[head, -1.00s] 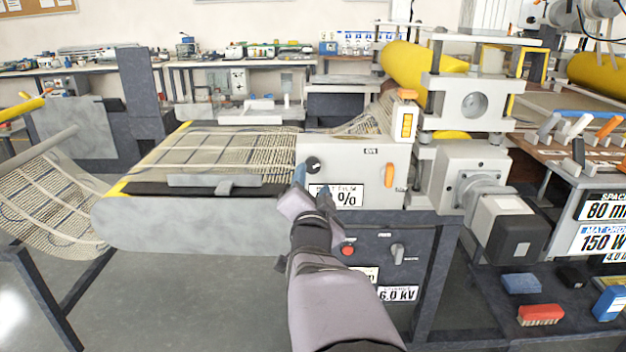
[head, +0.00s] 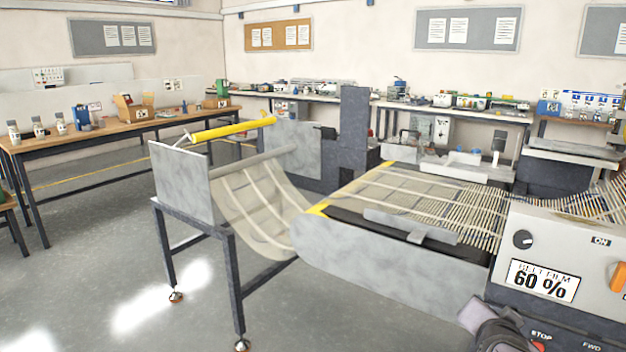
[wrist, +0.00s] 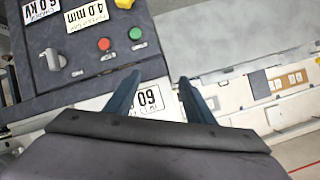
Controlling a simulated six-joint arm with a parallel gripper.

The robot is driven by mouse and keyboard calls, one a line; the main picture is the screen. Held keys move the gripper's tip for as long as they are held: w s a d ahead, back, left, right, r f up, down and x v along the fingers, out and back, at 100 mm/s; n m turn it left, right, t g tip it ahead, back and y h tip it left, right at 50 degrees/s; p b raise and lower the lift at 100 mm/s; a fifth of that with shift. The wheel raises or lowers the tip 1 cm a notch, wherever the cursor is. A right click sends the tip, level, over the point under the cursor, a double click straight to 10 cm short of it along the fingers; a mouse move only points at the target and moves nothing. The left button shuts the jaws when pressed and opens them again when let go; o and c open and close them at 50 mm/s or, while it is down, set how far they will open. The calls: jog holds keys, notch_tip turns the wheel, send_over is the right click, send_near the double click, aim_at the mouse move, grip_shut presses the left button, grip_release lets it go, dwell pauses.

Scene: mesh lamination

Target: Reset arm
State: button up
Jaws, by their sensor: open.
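My gripper is open and empty. In the wrist view its two dark blue fingers (wrist: 160,92) stand apart, with the upside-down 60 % label (wrist: 150,101) partly visible between them. In the head view only part of my wrist (head: 492,332) shows at the bottom right, in front of the machine's front edge, and the fingers cannot be made out. The white control panel (head: 590,262) has a black knob (head: 522,239), a label reading 60 % and an orange switch (head: 618,277). I see no contact between gripper and panel.
The mesh web (head: 425,200) runs over the machine bed and sags to a stand with a yellow roller (head: 232,130). A lower panel has a red button (wrist: 103,44) and a green one (wrist: 135,34). A bench (head: 120,126) stands at the left. The floor at the lower left is clear.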

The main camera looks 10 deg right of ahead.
jog(key=s+a+f+n+g+y, duration=0.65)
jog(key=s+a+f, duration=0.45)
jog(key=a+f, duration=0.4)
jog(key=s+a+f+n+g+y, duration=0.1)
jog(key=s+a+f+n+g, duration=0.15)
jog(key=a, duration=0.45)
jog(key=s+a+f+n+g+y, duration=0.1)
jog(key=a+f+n, duration=0.1)
jog(key=a+n, duration=0.35)
notch_tip(320, 180, up, 26)
jog(key=a+m+p, duration=0.1)
jog(key=p, duration=2.5)
jog(key=shift+w, duration=0.25)
jog(key=shift+a+h, duration=0.1)
jog(key=shift+h, duration=0.15)
notch_tip(320, 180, down, 8)
jog(key=b, duration=0.8)
jog(key=shift+f+b, duration=0.25)
jog(key=shift+b, duration=0.05)
